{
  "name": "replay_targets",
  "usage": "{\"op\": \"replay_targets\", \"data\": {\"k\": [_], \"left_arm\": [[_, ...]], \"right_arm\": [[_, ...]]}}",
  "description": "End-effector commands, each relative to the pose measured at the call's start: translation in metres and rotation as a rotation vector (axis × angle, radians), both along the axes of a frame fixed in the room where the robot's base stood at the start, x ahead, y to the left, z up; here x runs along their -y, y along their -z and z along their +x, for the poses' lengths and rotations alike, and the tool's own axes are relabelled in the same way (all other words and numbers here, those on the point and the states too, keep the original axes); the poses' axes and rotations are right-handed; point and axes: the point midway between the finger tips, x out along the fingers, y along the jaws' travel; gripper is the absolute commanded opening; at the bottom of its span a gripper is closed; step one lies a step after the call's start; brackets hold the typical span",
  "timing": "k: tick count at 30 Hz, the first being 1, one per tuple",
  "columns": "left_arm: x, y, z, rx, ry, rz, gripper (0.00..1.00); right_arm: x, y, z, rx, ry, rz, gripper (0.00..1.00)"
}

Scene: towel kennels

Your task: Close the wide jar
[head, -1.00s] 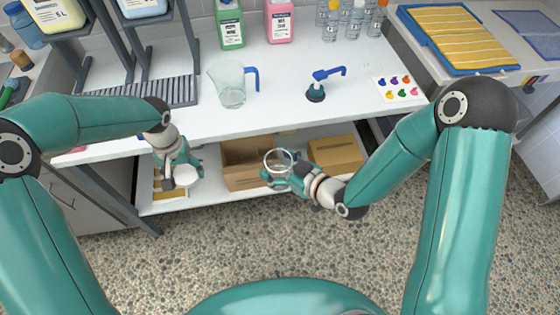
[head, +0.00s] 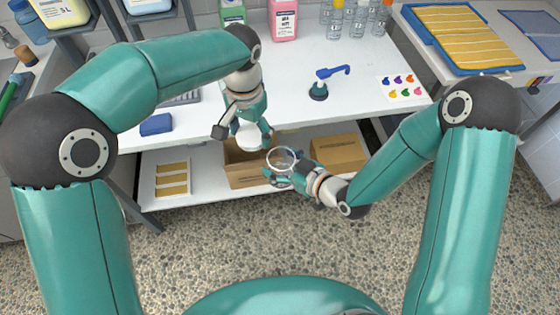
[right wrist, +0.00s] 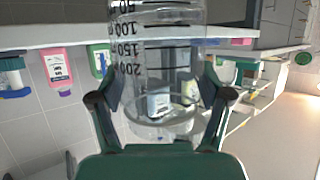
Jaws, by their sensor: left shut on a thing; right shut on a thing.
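The wide jar (head: 281,157) is clear glass with a round open mouth facing up. My right gripper (head: 285,172) is shut around it and holds it in front of the lower shelf. In the right wrist view the jar (right wrist: 165,115) stands between the two fingers, with dark number marks on or behind the glass. My left gripper (head: 245,125) is shut on a round white lid (head: 249,138). The lid is up and left of the jar's mouth in the head view, apart from it. My left arm hides part of the counter behind it.
On the lower shelf are an open cardboard box (head: 245,175) and a closed one (head: 338,154). Bottles stand along the back.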

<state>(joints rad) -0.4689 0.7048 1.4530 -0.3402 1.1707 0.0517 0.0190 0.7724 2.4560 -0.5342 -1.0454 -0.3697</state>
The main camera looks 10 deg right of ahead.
Motion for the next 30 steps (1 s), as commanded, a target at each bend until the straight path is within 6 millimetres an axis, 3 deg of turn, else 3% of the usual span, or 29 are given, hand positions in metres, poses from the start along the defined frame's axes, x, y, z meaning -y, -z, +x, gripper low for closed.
{"op": "replay_targets", "data": {"k": [3,9,23,30], "left_arm": [[0.034,-0.010,-0.007,0.000,0.063,0.000,0.62],[0.061,-0.017,-0.021,-0.001,0.127,0.001,0.62],[0.065,-0.018,-0.023,-0.002,0.136,0.001,0.62],[0.064,-0.003,-0.023,-0.002,0.135,0.002,0.62]], "right_arm": [[0.000,0.000,0.000,0.001,0.000,0.001,0.15],[0.000,0.000,0.000,0.001,0.000,0.001,0.15],[0.000,0.000,0.000,0.001,0.000,0.000,0.15],[0.000,0.000,0.000,0.001,0.000,0.000,0.15]]}}
